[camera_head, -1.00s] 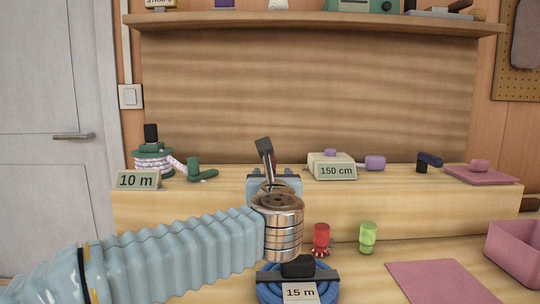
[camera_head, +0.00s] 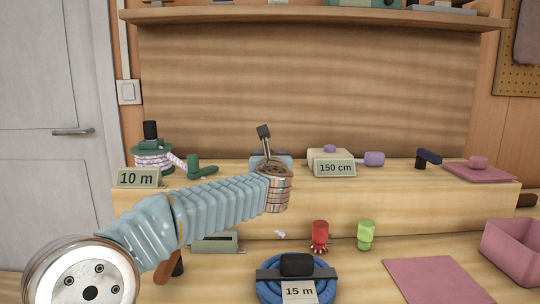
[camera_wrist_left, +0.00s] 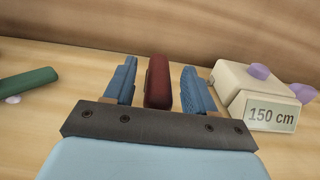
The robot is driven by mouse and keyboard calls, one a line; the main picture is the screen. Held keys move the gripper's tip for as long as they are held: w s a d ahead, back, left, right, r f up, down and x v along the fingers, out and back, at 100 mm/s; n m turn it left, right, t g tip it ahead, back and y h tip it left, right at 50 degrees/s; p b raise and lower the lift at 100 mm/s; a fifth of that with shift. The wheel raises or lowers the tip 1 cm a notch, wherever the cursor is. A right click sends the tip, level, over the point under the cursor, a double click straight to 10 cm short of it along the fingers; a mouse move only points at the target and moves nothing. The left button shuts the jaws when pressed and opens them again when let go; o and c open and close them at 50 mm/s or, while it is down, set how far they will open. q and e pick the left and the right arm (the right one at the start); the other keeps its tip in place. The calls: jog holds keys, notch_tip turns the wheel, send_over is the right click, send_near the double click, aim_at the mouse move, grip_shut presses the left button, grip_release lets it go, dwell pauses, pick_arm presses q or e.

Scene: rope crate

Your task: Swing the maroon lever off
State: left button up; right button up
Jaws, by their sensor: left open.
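The maroon lever (camera_wrist_left: 158,82) shows in the left wrist view, lying lengthwise between the two blue fingers of my left gripper (camera_wrist_left: 160,84). The fingers are open, with a visible gap on each side of the lever. In the head view my left gripper (camera_head: 285,161) is at the wooden step, mostly behind my own wrist. The maroon lever is hidden there. My right gripper is in neither view.
On the step (camera_head: 400,200) stand a green spool (camera_head: 153,155) and green handle (camera_head: 203,170) to the left, and a cream box (camera_head: 329,159) with a "150 cm" sign to the right. A blue rope coil (camera_head: 327,287), red cup (camera_head: 320,235) and green cup (camera_head: 365,234) are in front.

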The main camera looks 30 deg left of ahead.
pick_arm(q)
grip_shut()
